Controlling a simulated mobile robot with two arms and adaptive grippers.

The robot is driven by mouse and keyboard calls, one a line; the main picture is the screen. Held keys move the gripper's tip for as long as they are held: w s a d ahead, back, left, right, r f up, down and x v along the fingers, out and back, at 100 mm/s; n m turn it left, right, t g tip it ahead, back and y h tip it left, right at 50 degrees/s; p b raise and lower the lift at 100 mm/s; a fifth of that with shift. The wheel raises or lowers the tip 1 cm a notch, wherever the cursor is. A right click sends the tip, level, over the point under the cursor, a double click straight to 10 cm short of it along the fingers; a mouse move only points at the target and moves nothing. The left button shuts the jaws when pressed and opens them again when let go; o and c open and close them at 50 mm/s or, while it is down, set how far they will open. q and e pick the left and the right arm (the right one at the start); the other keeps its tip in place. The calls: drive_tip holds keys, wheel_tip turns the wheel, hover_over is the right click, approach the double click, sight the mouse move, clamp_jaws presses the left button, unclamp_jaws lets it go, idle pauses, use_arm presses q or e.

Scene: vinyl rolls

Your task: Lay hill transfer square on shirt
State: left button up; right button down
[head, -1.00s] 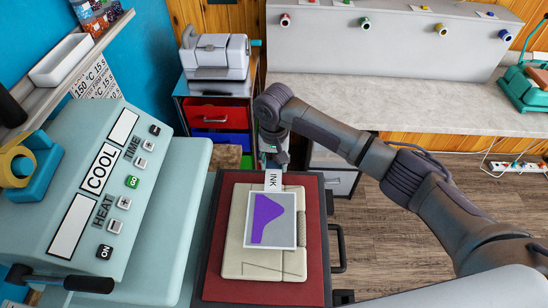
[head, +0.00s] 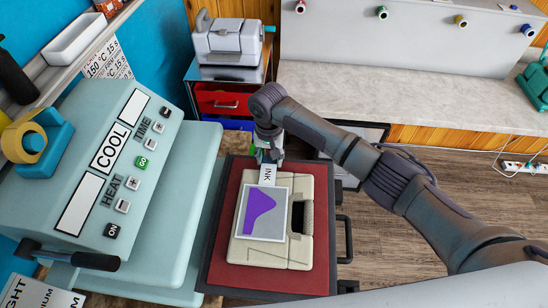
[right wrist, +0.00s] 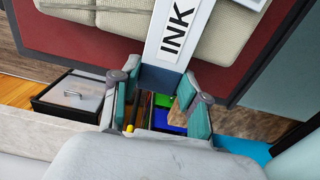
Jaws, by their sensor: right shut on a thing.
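The hill transfer square (head: 261,213) is a pale grey sheet with a purple hill shape and a white tab marked INK. My right gripper (head: 269,159) is shut on that tab, at the square's far edge. In the right wrist view the tab (right wrist: 178,38) runs in between the fingers (right wrist: 161,88). The beige shirt (head: 264,255) lies folded on the dark red pad (head: 322,262). The square is over the left and middle part of the shirt, and I cannot tell whether it touches. A dark opening in the shirt shows to its right. My left gripper is out of view.
The light blue heat press (head: 109,165), with COOL on its display, stands just left of the pad. A black handle (head: 345,238) sticks out on the pad's right. A drawer unit (head: 227,98) with a grey machine on top and a long grey counter (head: 390,100) are behind.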

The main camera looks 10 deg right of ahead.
drive_tip(key=c, duration=0.6)
unclamp_jaws()
drive_tip(key=shift+o, duration=0.5)
wheel_tip(320, 180, up, 12)
